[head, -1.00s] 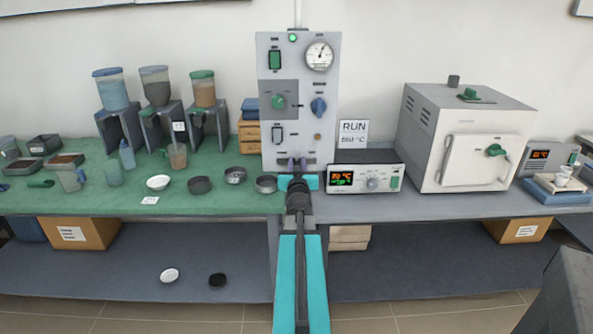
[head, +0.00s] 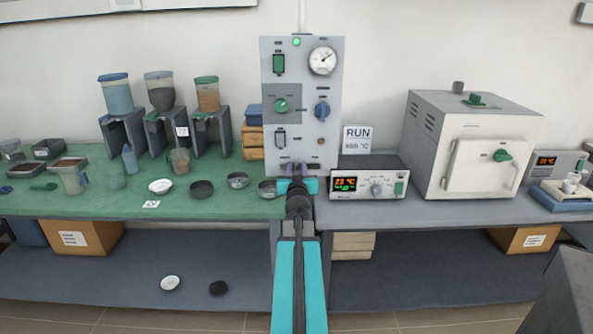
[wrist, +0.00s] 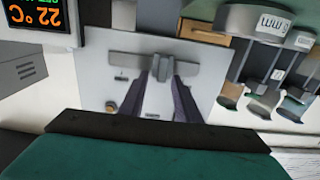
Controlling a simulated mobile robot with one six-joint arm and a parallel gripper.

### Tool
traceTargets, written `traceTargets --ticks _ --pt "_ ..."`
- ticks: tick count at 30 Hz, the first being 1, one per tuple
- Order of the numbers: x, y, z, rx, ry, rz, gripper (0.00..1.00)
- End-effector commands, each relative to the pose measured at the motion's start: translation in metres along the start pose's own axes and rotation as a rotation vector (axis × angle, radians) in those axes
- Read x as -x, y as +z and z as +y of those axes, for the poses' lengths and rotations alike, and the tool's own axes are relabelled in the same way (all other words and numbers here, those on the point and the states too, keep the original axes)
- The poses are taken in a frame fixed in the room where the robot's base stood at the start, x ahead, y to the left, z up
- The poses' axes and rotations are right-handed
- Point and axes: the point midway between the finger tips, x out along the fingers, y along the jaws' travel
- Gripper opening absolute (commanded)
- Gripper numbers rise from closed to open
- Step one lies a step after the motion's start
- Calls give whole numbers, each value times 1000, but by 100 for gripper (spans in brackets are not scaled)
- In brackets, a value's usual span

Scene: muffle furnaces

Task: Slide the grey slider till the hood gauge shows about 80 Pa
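The hood gauge (head: 322,61) is a round white dial at the top right of the light grey control panel (head: 333,135). Its needle points to the upper right; the numbers are too small to read. The grey slider (wrist: 162,66) shows in the wrist view as a small block on a darker horizontal strip of the panel. My gripper (head: 297,169) is at the panel's bottom edge, with its two dark purple fingers on either side of the slider. In the wrist view my gripper (wrist: 162,80) appears closed on it. In the head view the fingers hide the slider.
The panel also carries a green knob (head: 281,106), a blue knob (head: 322,110) and a lit green lamp (head: 296,42). A controller box (head: 368,184) stands close on the right, and metal dishes (head: 268,188) on the left. A white furnace (head: 470,140) stands further right.

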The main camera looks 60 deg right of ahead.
Motion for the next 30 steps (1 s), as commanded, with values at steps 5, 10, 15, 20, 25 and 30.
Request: traceTargets --ticks 5,10,15,20,25,30 --pt "0 1 0 0 1 -1 30" --pt "5 1 0 0 1 -2 30" --pt "16 1 0 0 1 -2 30" --pt "30 1 1 -1 1 -2 30" --pt "39 0 1 -1 0 -2 30" --pt "49 0 2 -1 1 -2 30"
